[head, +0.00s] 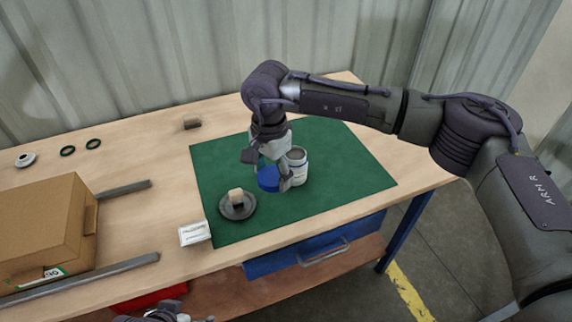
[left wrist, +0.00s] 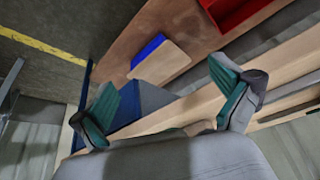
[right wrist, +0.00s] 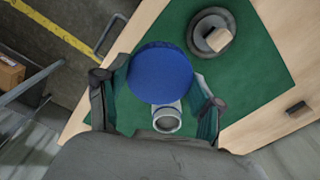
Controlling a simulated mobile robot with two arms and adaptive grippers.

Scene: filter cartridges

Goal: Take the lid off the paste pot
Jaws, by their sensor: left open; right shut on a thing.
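The paste pot (head: 297,168) is a white jar standing upright on the green mat (head: 345,165), its top open. Its open mouth also shows in the right wrist view (right wrist: 167,120). The blue lid (head: 268,178) is off the pot, to its left in the head view. My right gripper (head: 278,172) is shut on the lid, which fills the space between its fingers in the right wrist view (right wrist: 160,72). My left gripper (left wrist: 165,100) is open and empty, low by the table's front edge. In the head view only a bit of my left arm shows at the bottom.
A dark round dish (head: 237,206) with a block (head: 236,196) on it sits on the mat's left part. A white card-like box (head: 194,233) lies beside the mat. A cardboard box (head: 45,225) and metal rails (head: 125,189) are at left. The mat's right side is clear.

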